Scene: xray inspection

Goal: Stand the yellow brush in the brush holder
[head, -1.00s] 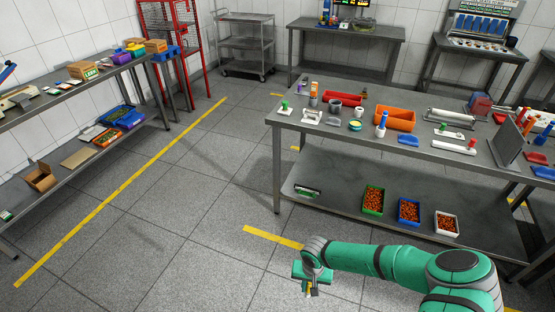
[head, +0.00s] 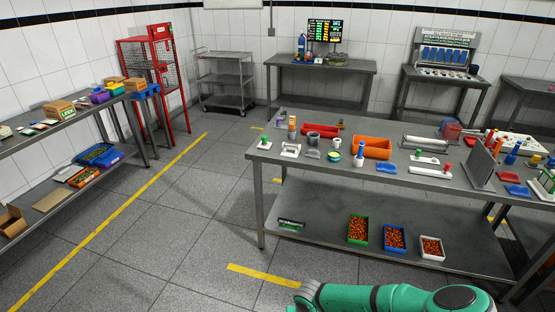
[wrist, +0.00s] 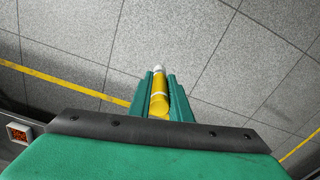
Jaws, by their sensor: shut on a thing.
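My gripper (wrist: 159,92) is shut on the yellow brush (wrist: 159,100) in the wrist view. The brush is a yellow cylinder with a pale tip, held between the two green fingers above the grey floor. In the head view only part of my green arm shows at the bottom edge, and the gripper and brush are out of frame. I cannot pick out the brush holder with certainty; a dark grey cup (head: 312,140) stands among the items on the main workbench (head: 345,178).
A shelf rack (head: 60,112) with boxes stands at the left. A red cage (head: 155,75) and a grey cart (head: 225,80) are at the back left. Another table (head: 320,68) holds a screen at the back. Open floor with yellow lines lies between rack and workbench.

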